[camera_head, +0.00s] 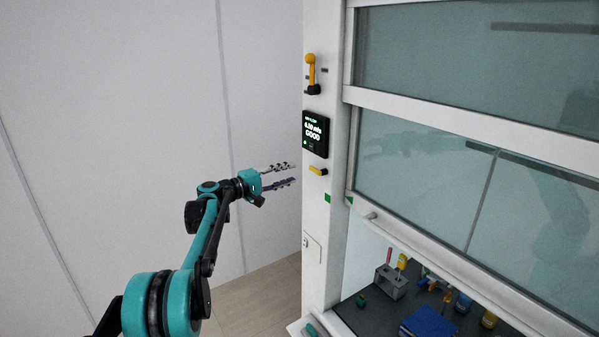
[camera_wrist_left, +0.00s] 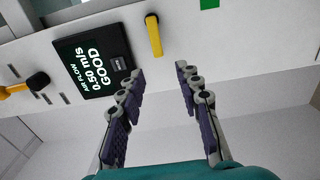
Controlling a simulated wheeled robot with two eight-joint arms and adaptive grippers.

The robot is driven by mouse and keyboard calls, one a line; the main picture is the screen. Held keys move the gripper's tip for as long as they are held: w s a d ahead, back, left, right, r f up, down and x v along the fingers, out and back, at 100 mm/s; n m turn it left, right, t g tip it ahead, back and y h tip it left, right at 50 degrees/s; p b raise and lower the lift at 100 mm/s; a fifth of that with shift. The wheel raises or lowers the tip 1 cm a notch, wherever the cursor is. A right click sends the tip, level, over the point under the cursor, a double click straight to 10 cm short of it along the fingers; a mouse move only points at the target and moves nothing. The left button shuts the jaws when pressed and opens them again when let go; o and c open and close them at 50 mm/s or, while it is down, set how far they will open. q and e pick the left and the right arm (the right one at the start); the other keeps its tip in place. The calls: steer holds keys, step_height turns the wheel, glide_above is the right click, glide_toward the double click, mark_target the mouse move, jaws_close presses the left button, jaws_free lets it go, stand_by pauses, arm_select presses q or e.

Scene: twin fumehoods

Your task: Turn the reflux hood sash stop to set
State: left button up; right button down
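The fumehood's left post carries two yellow handles. The lower small yellow lever (camera_head: 318,171) sits just below the airflow display and lies nearly level; it also shows in the left wrist view (camera_wrist_left: 154,36). The upper yellow lever (camera_head: 311,72) stands upright on a black pivot. Which one is the sash stop is not labelled legibly. My left gripper (camera_head: 294,174) is open and empty, just left of the post at about the lower lever's height. In the left wrist view its fingers (camera_wrist_left: 160,70) point toward the lower lever, which lies ahead between and beyond the tips. My right gripper is not in view.
The airflow display (camera_head: 315,134) reads GOOD. The glass sash (camera_head: 440,175) is partly raised over a bench holding a rack (camera_head: 391,283), a blue box (camera_head: 430,323) and several bottles. A green square (camera_head: 327,198) is below the lever.

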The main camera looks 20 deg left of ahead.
arm_select(q)
steer(key=v, duration=0.5)
steer(key=shift+s+a, duration=0.1)
steer(key=shift+s, duration=0.05)
steer(key=s+d+f+m+g+y+b, duration=0.45)
steer(key=s+d+f+b, duration=0.95)
steer(key=s+d+f, duration=0.55)
steer(key=s+f+m+g+y+b, duration=0.1)
steer(key=s+f+m+y+b, duration=0.2)
steer(key=s+f+b, duration=0.4)
steer(key=s+a+f+m+g+y+b, duration=0.1)
steer(key=s+f+m+y+b, duration=0.2)
steer(key=s+f+b, duration=0.4)
steer(key=s+f, duration=0.4)
steer(key=f, duration=0.4)
steer(key=s+f, duration=0.3)
steer(key=f, duration=0.6)
steer(key=shift+s, duration=0.35)
steer(key=shift+a+g+y, duration=0.1)
steer(key=shift+g+y, duration=0.15)
